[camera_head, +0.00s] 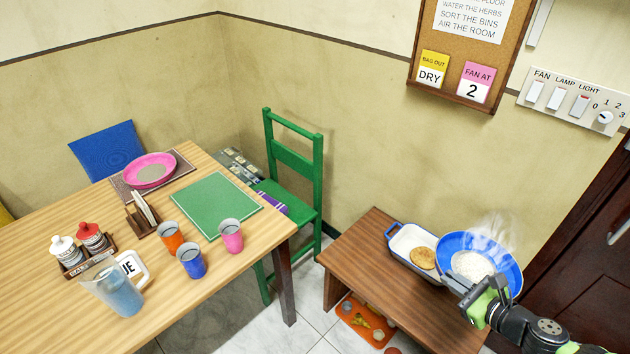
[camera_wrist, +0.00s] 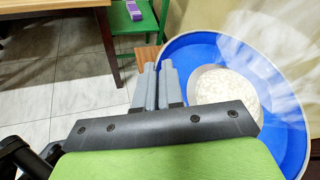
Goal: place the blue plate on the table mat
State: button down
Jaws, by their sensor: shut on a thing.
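The blue plate (camera_head: 448,246) holds a round white heap of food (camera_head: 472,265), with steam above it. My gripper (camera_head: 468,290) is shut on the plate's near left rim, at the small side table. In the wrist view the fingers of my gripper (camera_wrist: 160,88) close on the rim of the blue plate (camera_wrist: 283,108). The plate looks raised at or above the side table; the gap beneath is hidden. A bare green mat (camera_head: 215,205) lies on the wooden dining table (camera_head: 70,225). A brown mat (camera_head: 186,165) lies under a pink plate (camera_head: 150,160).
A white dish (camera_head: 400,245) with a brown round food (camera_head: 423,258) sits beside the plate on the side table (camera_head: 365,252). Orange, blue and pink cups (camera_head: 231,236) stand near the green mat. A green chair (camera_head: 300,165) stands between the tables.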

aim_at(215, 202)
jog(key=i+j+u, duration=0.25)
jog(key=u, duration=0.25)
jog(key=i+j+u, duration=0.1)
jog(key=i+u, duration=0.65)
jog(key=u, duration=0.2)
jog(key=i+l+u, duration=0.1)
jog(key=i+u, duration=0.25)
jog(key=u, duration=0.15)
